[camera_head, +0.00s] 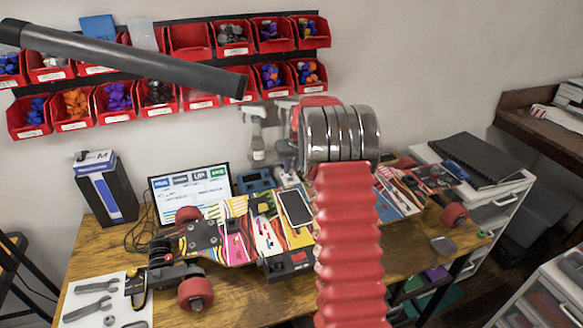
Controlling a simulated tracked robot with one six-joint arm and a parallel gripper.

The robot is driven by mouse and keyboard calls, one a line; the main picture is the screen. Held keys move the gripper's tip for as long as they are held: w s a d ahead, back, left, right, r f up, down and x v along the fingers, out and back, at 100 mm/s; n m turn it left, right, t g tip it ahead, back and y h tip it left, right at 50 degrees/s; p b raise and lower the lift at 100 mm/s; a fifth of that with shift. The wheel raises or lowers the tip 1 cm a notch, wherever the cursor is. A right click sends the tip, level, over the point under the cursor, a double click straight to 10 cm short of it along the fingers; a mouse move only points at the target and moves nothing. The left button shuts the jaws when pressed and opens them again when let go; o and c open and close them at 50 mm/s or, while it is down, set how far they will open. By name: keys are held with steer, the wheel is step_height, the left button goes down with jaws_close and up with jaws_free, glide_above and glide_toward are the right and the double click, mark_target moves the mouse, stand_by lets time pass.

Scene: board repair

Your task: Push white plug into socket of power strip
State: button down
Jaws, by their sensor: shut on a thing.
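A dark block with a small red patch (287,263) lies at the near edge of the skateboard. It may be the power strip, but its sockets cannot be made out, and its right end is hidden behind my red ribbed arm part. I cannot make out the white plug. My gripper is not visible; my arm's silver rings and red bellows block the middle of the view.
A colourful skateboard (232,232) with red wheels lies across the wooden table (232,300), with a phone (295,207) on it. A laptop (190,190) and black box (106,188) stand behind. Tools lie on a white sheet (78,290). Red bins (190,40) line the wall.

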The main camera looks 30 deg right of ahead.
steer(key=shift+f, duration=1.75)
stand_by(3.1)
steer(key=c, duration=1.5)
jaws_free()
steer(key=shift+c, duration=0.2)
steer(key=shift+o, duration=0.5)
steer(key=shift+o, duration=0.9)
steer(key=shift+r, duration=1.6)
